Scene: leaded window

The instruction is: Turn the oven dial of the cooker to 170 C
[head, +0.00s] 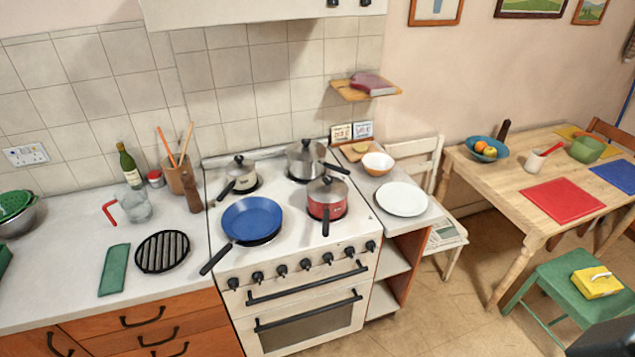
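The white cooker (300,335) stands in the middle of the head view, between two worktops. A row of several black dials (305,264) runs along its front panel, above two black door handles. The dials are small here; I cannot tell which one is the oven dial, and no temperature marks are readable. Neither gripper shows clearly. A dark blurred shape (608,338) fills the bottom right corner, and I cannot tell what it is.
On the hob are a blue frying pan (252,218), its handle sticking out over the front edge, a red saucepan (327,197) and two steel pans. A green stool (575,290) and a wooden table (500,175) stand right. The floor before the shelf unit is clear.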

